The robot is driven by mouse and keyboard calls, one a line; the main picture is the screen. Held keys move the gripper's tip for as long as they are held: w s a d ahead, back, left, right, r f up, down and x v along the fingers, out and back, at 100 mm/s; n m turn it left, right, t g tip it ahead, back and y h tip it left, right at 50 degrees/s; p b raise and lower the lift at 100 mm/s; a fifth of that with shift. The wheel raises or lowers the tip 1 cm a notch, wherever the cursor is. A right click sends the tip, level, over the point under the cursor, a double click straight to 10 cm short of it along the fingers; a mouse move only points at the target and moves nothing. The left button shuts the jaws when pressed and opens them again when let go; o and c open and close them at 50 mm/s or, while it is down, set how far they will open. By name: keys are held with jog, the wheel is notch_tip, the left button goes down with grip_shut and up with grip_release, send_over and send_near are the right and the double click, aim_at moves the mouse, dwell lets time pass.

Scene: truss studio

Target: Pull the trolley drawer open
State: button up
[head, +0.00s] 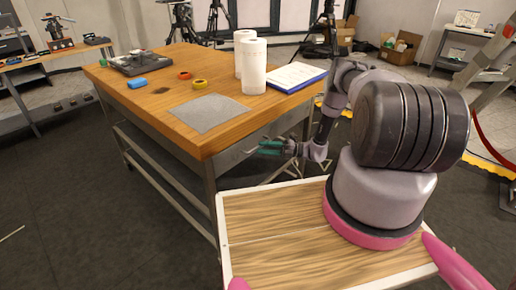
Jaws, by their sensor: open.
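The trolley (130,98) has a wooden top and a grey metal frame with lower shelves. Its grey drawer front (232,160) is under the top on the end facing me. The drawer looks closed, though the view is small. A thin pale bar, which looks like the handle, shows close to my gripper. My gripper (264,147), with green fingers, is open in front of the drawer front, its fingers pointing left toward the bar. I cannot tell whether the fingers touch the bar or are around it.
Tripods and boxes (400,47) stand behind.

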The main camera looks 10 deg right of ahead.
jog(key=shift+x, duration=1.5)
grip_shut()
